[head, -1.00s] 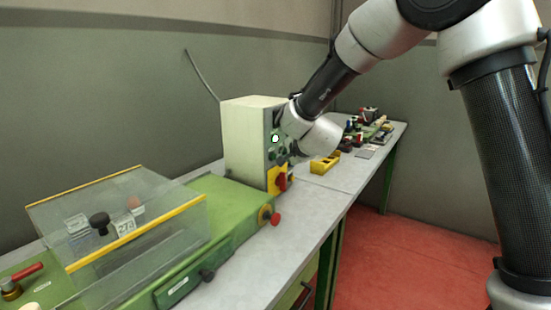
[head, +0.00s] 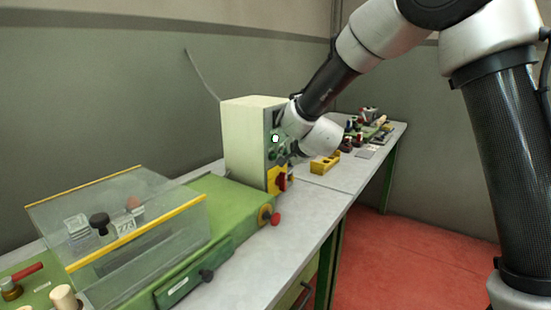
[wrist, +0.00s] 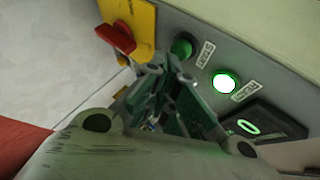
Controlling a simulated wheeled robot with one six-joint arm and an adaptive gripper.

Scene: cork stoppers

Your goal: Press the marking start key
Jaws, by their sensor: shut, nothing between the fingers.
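The control box (head: 250,135) stands on the bench, with its grey panel facing my gripper. In the wrist view, a dark green round key (wrist: 181,47) sits beside a brightly lit white-green round key or lamp (wrist: 224,83). The lit one also shows in the head view (head: 275,138). My gripper (wrist: 172,72) is shut and empty, its tips close to the dark green key. I cannot tell whether they touch it. In the head view the tips are largely hidden by my arm.
A red switch (wrist: 115,37) on a yellow plate and a dark display (wrist: 262,124) with a green 0 flank the keys. A green machine (head: 225,195) with a clear guard (head: 150,190) and a pale cylinder (head: 63,297) are at left. A yellow block (head: 325,164) lies behind.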

